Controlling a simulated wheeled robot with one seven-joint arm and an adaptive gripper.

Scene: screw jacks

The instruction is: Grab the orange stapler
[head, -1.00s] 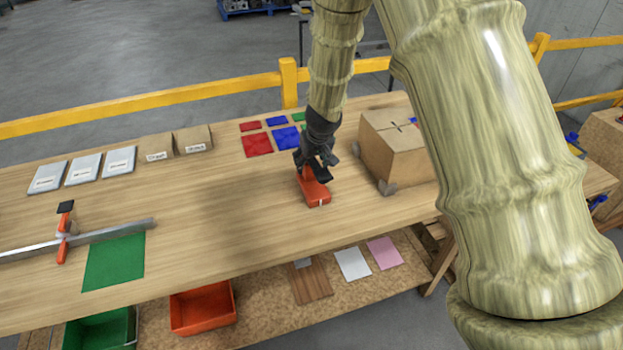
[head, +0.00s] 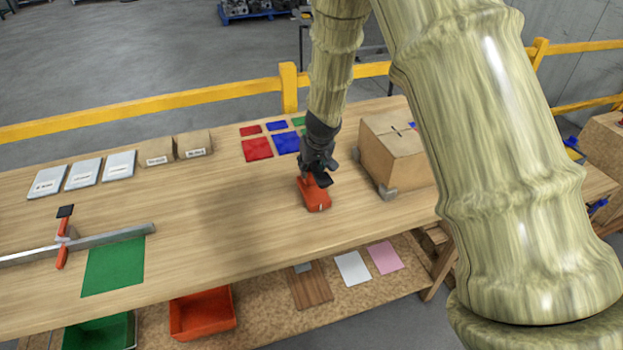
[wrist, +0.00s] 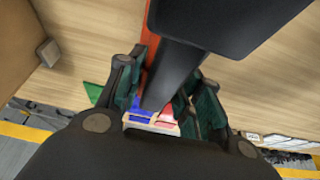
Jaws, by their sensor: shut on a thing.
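The orange stapler (head: 314,195) is on the wooden workbench, left of the cardboard box, with its lower end toward the bench's front edge. My gripper (head: 318,177) is over its far end and shut on it, hiding that part. In the wrist view my gripper (wrist: 160,95) has its fingers on both sides of a dark, long part, and a strip of the orange stapler (wrist: 151,52) shows beside it. I cannot tell whether the stapler touches the bench.
A cardboard box (head: 392,150) stands close on the right. Red and blue squares (head: 257,149) lie behind to the left. A clamp with a metal bar (head: 100,238) and a green sheet (head: 114,264) lie at the left. The bench between is clear.

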